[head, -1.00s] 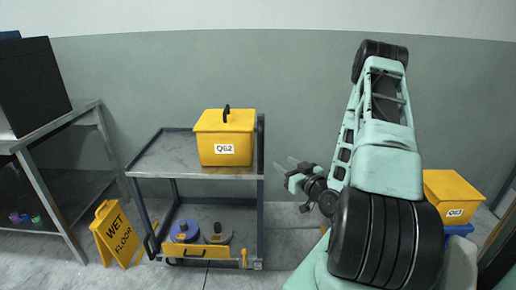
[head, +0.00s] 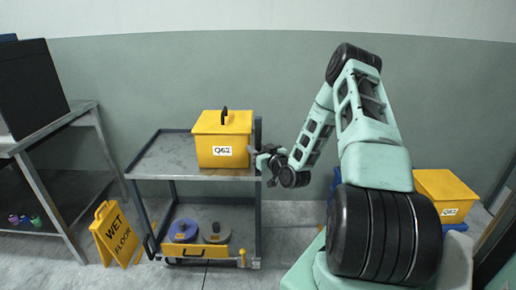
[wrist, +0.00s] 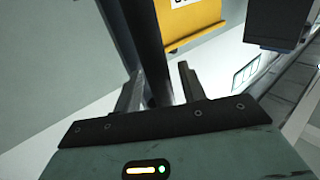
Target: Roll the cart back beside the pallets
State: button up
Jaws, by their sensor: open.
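The cart (head: 150,171) is a grey two-shelf trolley with dark blue posts, standing against the wall left of centre in the head view. A yellow lidded box (head: 222,139) marked Q62 sits on its top shelf. My gripper (head: 262,160) is at the cart's right side, by the right post. In the wrist view my gripper (wrist: 155,88) is open, with the dark post (wrist: 148,50) showing between its fingers; I cannot tell whether they touch it. Another yellow box (head: 445,197) is at the right, on something blue, partly behind my arm.
Two spools, blue (head: 183,231) and grey (head: 216,233), lie on the cart's lower shelf. A yellow wet floor sign (head: 115,235) stands close to the cart's left. A metal table (head: 50,134) is at far left. Some floor right of the cart shows clear.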

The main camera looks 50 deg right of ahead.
grip_shut()
jog(key=shift+s+d, duration=0.1)
jog(key=s+d+b, duration=0.6)
jog(key=s+d, duration=2)
jog(key=s, duration=0.4)
jog(key=shift+s+b, duration=0.35)
jog(key=shift+d, duration=0.1)
grip_release()
jog(key=shift+s, duration=0.15)
